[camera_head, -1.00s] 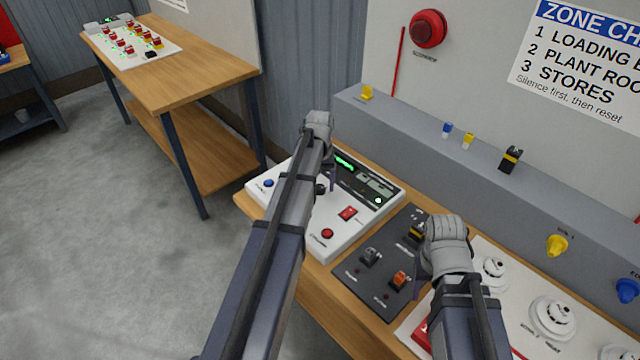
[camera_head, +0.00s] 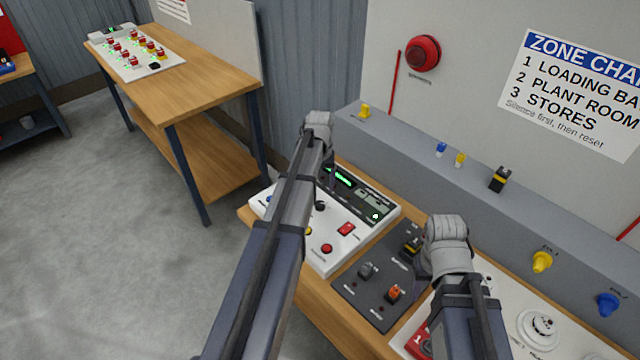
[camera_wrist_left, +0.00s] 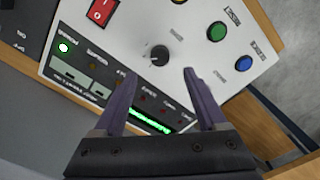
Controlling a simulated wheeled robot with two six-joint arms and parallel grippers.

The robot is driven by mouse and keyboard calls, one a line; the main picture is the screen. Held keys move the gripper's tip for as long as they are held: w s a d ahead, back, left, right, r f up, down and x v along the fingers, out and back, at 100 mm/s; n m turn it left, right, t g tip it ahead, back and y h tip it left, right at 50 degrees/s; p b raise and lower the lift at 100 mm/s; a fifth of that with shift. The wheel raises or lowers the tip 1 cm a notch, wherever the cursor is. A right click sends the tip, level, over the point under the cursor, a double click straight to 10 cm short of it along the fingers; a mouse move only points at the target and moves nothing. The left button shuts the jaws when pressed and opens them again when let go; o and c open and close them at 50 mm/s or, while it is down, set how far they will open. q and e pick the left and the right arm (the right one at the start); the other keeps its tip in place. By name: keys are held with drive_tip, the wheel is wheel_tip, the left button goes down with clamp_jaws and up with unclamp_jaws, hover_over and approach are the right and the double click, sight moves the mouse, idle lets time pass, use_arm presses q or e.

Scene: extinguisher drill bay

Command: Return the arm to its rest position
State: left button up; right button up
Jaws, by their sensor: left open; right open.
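My left arm reaches in from the bottom of the head view, its wrist over the white alarm panel (camera_head: 335,245). My left gripper (camera_wrist_left: 160,88) shows in the left wrist view with its two fingers apart and nothing between them. It hovers above the panel near a black knob (camera_wrist_left: 159,55); a green-lit display (camera_wrist_left: 145,119) lies partly behind a finger. My right arm's grey wrist (camera_head: 446,243) is over the right side of the dark switch plate (camera_head: 352,292). The right gripper's fingers are mostly hidden behind that wrist.
A grey ledge (camera_head: 410,160) with small coloured clips runs behind the bench. White detectors (camera_head: 540,328) lie at the right. A red bell (camera_head: 423,54) and a zone chart (camera_head: 575,90) are on the wall. A second wooden table (camera_head: 190,75) stands at the left, with clear floor before it.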

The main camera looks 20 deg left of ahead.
use_arm(q)
drive_tip(key=s+d+m, duration=0.1)
drive_tip(key=s+d, duration=0.2)
drive_tip(key=d, duration=0.2)
drive_tip(key=s+d+f+m+b, duration=0.1)
drive_tip(key=s+d, duration=0.2)
drive_tip(key=d, duration=0.2)
drive_tip(key=s+d+f+m+b, duration=0.1)
drive_tip(key=s+d+m, duration=0.1)
drive_tip(key=s+d, duration=0.2)
drive_tip(key=shift+d+f+y, duration=0.1)
drive_tip(key=shift+d+y, duration=0.2)
drive_tip(key=shift+d, duration=0.45)
drive_tip(key=s+d+f+m+b, duration=0.1)
drive_tip(key=s+d+m, duration=0.3)
drive_tip(key=s+d, duration=0.5)
drive_tip(key=s, duration=0.3)
drive_tip(key=shift+s+d+f+y+b, duration=0.15)
drive_tip(key=shift+d+f+y+b, duration=0.15)
drive_tip(key=shift+d+b, duration=0.1)
